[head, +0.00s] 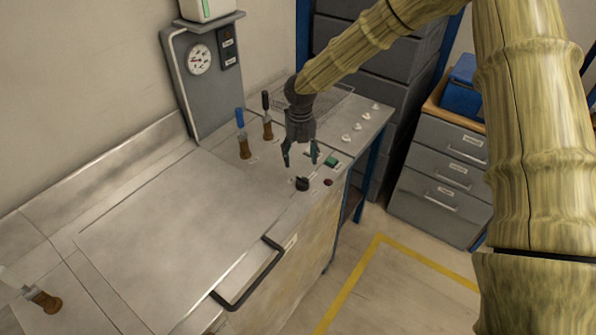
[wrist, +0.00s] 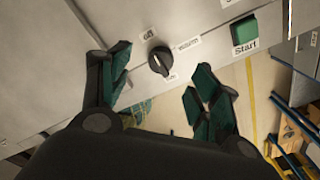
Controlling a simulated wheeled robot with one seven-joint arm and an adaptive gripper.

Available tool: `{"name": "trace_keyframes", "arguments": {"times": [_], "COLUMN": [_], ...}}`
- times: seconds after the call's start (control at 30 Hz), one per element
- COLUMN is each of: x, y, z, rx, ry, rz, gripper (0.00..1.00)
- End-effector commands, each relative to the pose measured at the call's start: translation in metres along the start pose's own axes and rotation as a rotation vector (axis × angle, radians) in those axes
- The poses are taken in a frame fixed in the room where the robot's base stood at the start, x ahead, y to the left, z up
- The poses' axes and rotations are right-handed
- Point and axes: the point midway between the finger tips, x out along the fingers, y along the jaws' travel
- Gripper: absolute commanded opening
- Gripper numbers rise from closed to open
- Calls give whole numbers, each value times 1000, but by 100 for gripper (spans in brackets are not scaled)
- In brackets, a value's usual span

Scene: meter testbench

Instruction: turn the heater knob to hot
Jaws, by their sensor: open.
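The heater knob (head: 302,184) is a small black round knob on the metal bench top near its front edge. In the wrist view the knob (wrist: 161,60) has a raised grip bar. Labels around it seem to read "off" and "warm"; a further label below the knob is partly covered and too small to read surely. My gripper (head: 300,160) is above the knob, pointing down. In the wrist view my gripper (wrist: 158,85) is open, with one green-padded finger left of the knob and one to its right. The fingers do not touch the knob.
A green Start button (wrist: 244,31) is right of the knob; a dark red round part (head: 328,183) is nearby. Two upright handled tools (head: 243,140) stand behind. A black bar handle (head: 250,275) runs along the front edge. A gauge panel (head: 200,75) stands at the back.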

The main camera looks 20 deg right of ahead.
Motion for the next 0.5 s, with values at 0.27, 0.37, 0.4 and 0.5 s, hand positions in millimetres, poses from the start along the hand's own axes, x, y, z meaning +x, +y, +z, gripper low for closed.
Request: {"name": "trace_keyframes", "arguments": {"times": [0.27,0.37,0.4,0.5], "x": [22,39,47,65], "y": [-11,-10,-9,-7], "z": [-14,-8,-5,4], "rx": [12,12,11,11], "ry": [-8,-5,0,7], "rz": [2,1,0,-2], "gripper": [63,63,63,63]}}
